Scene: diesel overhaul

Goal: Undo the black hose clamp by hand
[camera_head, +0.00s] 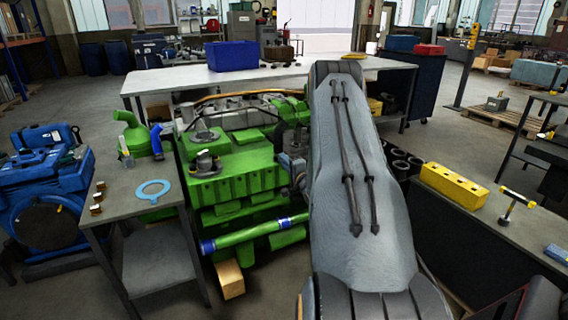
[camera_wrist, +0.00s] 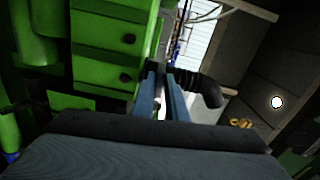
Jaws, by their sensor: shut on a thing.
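The green engine (camera_head: 232,172) stands in the middle of the head view, and its green side (camera_wrist: 105,45) fills the upper left of the wrist view. A black ribbed hose (camera_wrist: 203,88) sticks out beside the engine in the wrist view. My gripper (camera_wrist: 163,74) has its two blue-grey fingers close together at the dark hose end, shut on the black hose clamp. The clamp is small, dark and mostly hidden between the fingertips. In the head view my arm covers most of that side of the engine.
A right bench carries a yellow block (camera_head: 454,185). A long bench with a blue bin (camera_head: 233,56) stands behind the engine.

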